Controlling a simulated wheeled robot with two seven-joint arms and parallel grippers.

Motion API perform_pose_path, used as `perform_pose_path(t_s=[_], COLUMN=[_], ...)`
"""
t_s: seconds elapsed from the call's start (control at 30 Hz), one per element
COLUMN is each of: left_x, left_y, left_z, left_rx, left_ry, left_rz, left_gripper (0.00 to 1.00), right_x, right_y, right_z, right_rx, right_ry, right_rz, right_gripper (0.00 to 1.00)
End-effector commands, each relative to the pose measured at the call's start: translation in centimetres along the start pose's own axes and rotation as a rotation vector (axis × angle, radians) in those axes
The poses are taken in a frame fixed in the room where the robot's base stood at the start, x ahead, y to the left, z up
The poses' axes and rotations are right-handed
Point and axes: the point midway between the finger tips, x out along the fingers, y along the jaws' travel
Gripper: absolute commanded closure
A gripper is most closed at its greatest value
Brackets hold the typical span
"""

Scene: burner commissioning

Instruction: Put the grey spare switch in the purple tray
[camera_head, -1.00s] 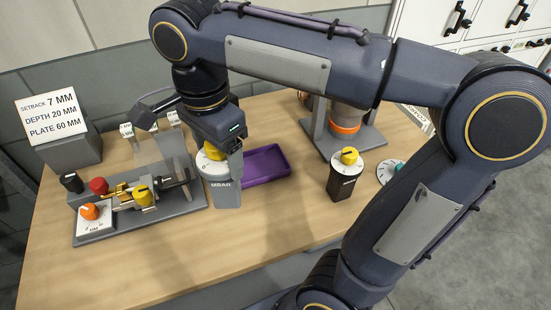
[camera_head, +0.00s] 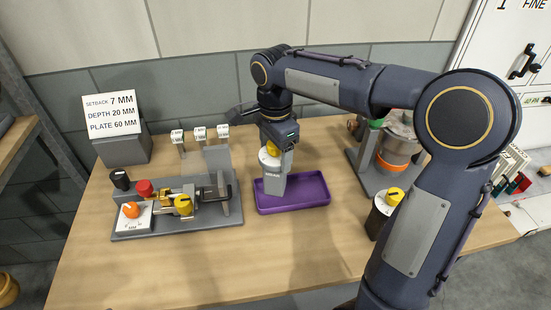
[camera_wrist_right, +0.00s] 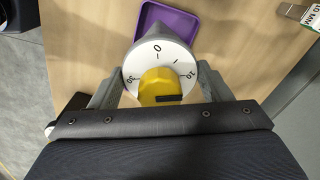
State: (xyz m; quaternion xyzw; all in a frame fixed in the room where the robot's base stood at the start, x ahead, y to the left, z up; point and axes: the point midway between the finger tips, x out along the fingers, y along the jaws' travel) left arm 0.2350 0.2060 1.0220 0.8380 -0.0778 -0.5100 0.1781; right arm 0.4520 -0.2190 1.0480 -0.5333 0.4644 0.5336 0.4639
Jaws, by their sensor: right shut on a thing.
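The grey spare switch (camera_head: 271,183) has a grey body, a white dial and a yellow knob. My right gripper (camera_head: 277,153) is shut on it near the dial and holds it upright. The purple tray (camera_head: 312,193) lies on the table, and the switch overlaps its left part in the head view. I cannot tell whether the switch's foot touches the tray floor. In the right wrist view the dial (camera_wrist_right: 158,60) sits between the fingers, with the purple tray (camera_wrist_right: 178,14) showing beyond it. My left gripper is not in view.
A grey fixture (camera_head: 180,222) with several knobs stands left of the tray. A black-bodied switch (camera_head: 381,215) stands to the right, partly behind my arm. A burner stand (camera_head: 362,172) is at the back right. The table front is clear.

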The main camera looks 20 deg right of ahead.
Motion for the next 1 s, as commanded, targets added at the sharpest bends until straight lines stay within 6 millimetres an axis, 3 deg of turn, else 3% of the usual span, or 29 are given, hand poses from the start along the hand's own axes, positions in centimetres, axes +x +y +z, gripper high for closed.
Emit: perform_pose_path(t_s=[0.33, 0.73, 0.77, 0.9, 1.0], left_x=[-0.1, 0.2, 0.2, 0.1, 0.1], left_y=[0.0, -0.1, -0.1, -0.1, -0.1], left_z=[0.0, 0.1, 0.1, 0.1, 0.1], left_rx=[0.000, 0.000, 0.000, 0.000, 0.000], left_ry=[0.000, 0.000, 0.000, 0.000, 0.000], left_rz=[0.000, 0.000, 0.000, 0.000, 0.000], left_gripper=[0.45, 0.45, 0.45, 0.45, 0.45], right_x=[3.8, 4.4, 4.5, 4.4, 4.4], right_y=[-0.7, -0.7, -0.7, -0.7, -0.7], right_z=[-0.5, -0.5, -0.5, -0.5, -0.5], right_rx=[-0.001, -0.001, -0.001, -0.001, -0.001], right_ry=[0.000, -0.001, -0.001, -0.001, -0.001], right_rz=[0.001, -0.002, 0.000, 0.000, 0.000], right_gripper=[0.87, 0.87, 0.28, 0.09, 0.07])
